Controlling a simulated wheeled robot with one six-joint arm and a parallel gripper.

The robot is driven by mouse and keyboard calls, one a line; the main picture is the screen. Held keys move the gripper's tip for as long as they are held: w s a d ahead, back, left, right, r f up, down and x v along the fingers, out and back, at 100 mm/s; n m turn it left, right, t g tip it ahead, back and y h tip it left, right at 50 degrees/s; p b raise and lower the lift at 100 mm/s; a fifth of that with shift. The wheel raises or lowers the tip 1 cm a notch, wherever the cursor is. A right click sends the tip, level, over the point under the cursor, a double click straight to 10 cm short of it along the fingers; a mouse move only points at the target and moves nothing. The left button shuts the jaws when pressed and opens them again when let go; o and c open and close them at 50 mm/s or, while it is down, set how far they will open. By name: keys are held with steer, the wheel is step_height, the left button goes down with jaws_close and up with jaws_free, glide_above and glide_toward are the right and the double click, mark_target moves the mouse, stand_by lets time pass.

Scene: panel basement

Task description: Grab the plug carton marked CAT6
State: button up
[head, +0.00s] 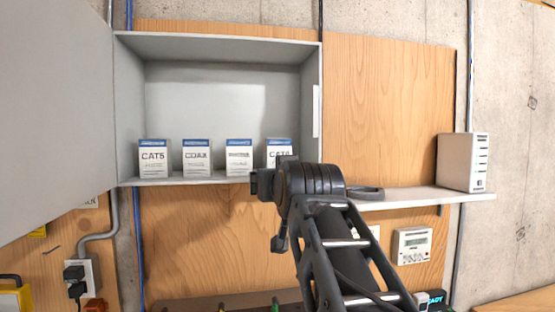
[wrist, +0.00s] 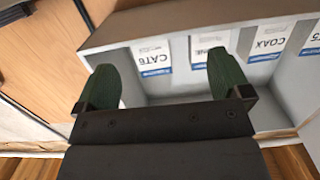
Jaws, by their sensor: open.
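The CAT6 carton (head: 279,150) is white with a blue top band and stands at the right end of a row on the floor of an open grey cabinet (head: 220,47). My arm covers its lower right part in the head view. In the wrist view the CAT6 carton (wrist: 152,54) appears upside down, with its label readable. My gripper (wrist: 164,66) is open and empty, its green fingers apart. The carton lies beyond the fingertips and between them in the picture, nearer the left finger. I see no contact with it.
A carton with a small label (head: 239,152) stands just left of CAT6, then the COAX carton (head: 197,155) and the CAT5 carton (head: 153,156). The cabinet door (head: 55,110) is open at left. A shelf (head: 430,197) at right holds a white box (head: 463,162).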

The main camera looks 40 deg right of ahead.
steer(key=h, duration=0.1)
glide_toward(280, 152)
steer(key=shift+m+t, duration=0.3)
steer(key=shift+t, duration=0.1)
steer(key=p+x, duration=0.1)
steer(key=x, duration=0.1)
steer(key=p+x, duration=0.1)
steer(key=x, duration=0.1)
steer(key=f+p+x, duration=0.1)
steer(key=x, duration=0.1)
steer(key=shift+d, duration=0.1)
steer(key=shift+w+d, duration=0.2)
steer(key=shift+w, duration=0.25)
steer(key=p+x, duration=0.3)
steer(key=x, duration=0.1)
steer(key=shift+w+d+r, duration=0.15)
steer(key=shift+w+d, duration=0.05)
steer(key=shift+w, duration=0.1)
steer(key=shift+w+d, duration=0.1)
steer(key=shift+w, duration=0.15)
steer(key=c, duration=1.1)
steer(key=shift+o, duration=0.2)
steer(key=shift+s, duration=0.1)
